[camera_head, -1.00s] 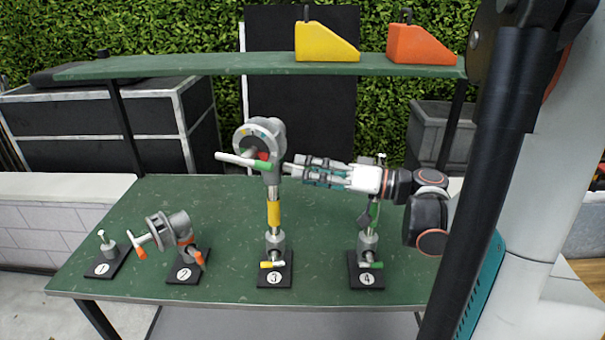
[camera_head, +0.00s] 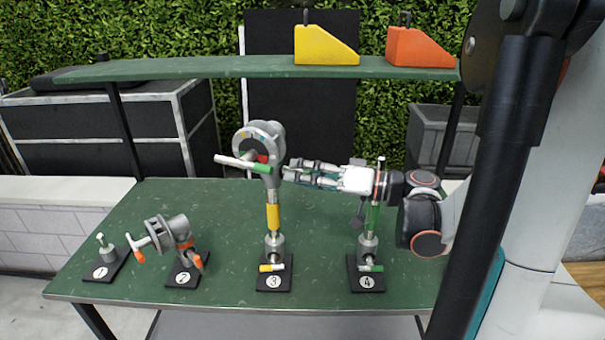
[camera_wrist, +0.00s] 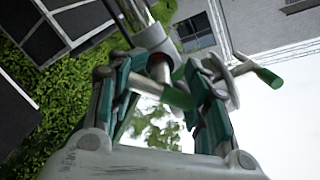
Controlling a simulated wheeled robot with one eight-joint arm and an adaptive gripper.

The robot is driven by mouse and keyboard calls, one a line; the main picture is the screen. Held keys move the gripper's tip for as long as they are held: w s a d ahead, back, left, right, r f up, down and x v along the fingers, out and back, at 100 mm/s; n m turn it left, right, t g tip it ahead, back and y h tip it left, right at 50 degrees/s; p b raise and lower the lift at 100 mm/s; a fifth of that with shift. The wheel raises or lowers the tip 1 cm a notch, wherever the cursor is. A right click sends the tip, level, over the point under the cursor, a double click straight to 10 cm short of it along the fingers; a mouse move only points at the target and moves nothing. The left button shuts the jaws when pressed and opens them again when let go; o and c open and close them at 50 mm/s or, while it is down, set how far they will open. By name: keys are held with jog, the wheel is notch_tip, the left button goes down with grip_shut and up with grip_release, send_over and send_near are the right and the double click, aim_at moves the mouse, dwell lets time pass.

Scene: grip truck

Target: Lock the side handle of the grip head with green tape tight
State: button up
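The grip head (camera_head: 273,137) with green tape is a grey disc clamp on top of stand 3's post. Its T-handle (camera_head: 232,161) points left with a white end and a green end. In the wrist view, one green-ended handle (camera_wrist: 172,94) lies between my fingers and another green-ended bar (camera_wrist: 268,76) sticks out to the right. My gripper (camera_head: 288,171) comes from the right, just beside and slightly below the head. Its fingers are apart in the wrist view (camera_wrist: 165,75). Whether a finger touches the handle is unclear.
Stand 4 (camera_head: 369,243), with a green post, stands under my wrist. Stand 2 (camera_head: 170,235), holding an orange-taped head, and stand 1 (camera_head: 107,250) are at the left. A shelf (camera_head: 200,66) above the green table (camera_head: 325,285) bears a yellow block (camera_head: 325,47) and an orange block (camera_head: 420,47).

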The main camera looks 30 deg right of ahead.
jog(key=shift+c, duration=0.4)
jog(key=m, duration=0.5)
dwell(0.4)
jog(key=o, duration=1.3)
jog(key=v, duration=1.2)
jog(key=shift+f, duration=0.1)
